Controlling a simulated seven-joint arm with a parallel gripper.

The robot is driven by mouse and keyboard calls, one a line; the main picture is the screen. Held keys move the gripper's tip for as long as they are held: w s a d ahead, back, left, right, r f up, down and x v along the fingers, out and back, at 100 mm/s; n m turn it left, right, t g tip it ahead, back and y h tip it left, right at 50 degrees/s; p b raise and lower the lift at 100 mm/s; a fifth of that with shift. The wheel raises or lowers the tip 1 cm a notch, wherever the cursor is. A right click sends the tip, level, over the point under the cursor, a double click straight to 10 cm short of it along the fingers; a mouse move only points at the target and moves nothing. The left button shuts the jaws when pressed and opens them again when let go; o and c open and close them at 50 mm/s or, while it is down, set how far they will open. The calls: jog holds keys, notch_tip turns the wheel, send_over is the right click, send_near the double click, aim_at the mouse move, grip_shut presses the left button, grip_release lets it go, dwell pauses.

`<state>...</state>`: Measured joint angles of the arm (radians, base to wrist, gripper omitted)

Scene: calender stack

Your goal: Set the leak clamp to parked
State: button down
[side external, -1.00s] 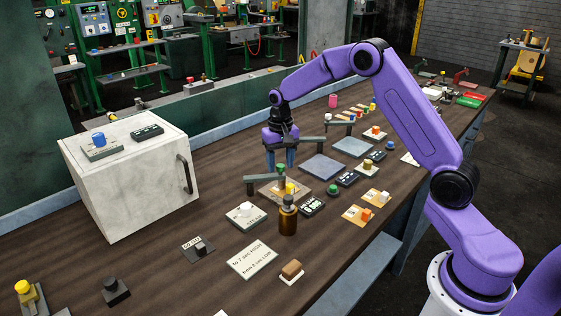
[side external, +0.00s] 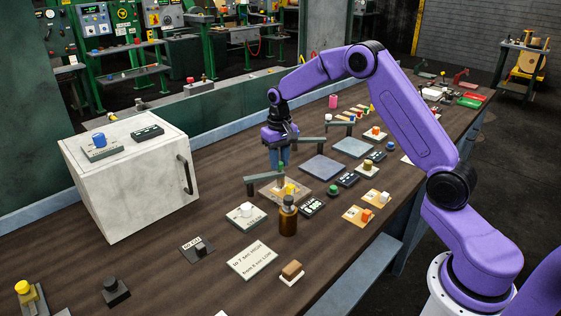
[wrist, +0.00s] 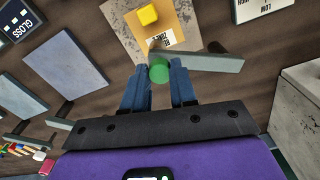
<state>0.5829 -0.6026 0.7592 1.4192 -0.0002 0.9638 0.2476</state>
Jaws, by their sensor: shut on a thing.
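A grey bar with a green knob (wrist: 158,70) at one end lies above a tan plate (wrist: 125,20); I cannot read a leak clamp name on it. In the side view the bar (side external: 262,179) stands on a short post at its left end. A yellow block (wrist: 148,15) sits on an orange pad on the plate, with a white label partly covered by the bar. My gripper (wrist: 159,88) points down with its blue fingers shut on the green knob. The fingers also show in the side view (side external: 280,158), just above the plate.
A brown bottle (side external: 288,216) stands close in front of the plate. Two similar grey bars (side external: 308,140) and blue-grey pads (side external: 323,167) lie to the right. A white cabinet (side external: 130,185) stands at left. The table between cabinet and plate is clear.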

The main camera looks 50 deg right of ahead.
jog(key=w+a+n, duration=0.1)
jog(key=w+n, duration=1)
jog(key=n, duration=0.3)
jog(key=shift+a, duration=0.3)
jog(key=shift+r, duration=0.1)
jog(key=shift+a, duration=0.1)
jog(key=c, duration=0.9)
grip_release()
notch_tip(320, 180, up, 8)
jog(key=shift+f, duration=0.25)
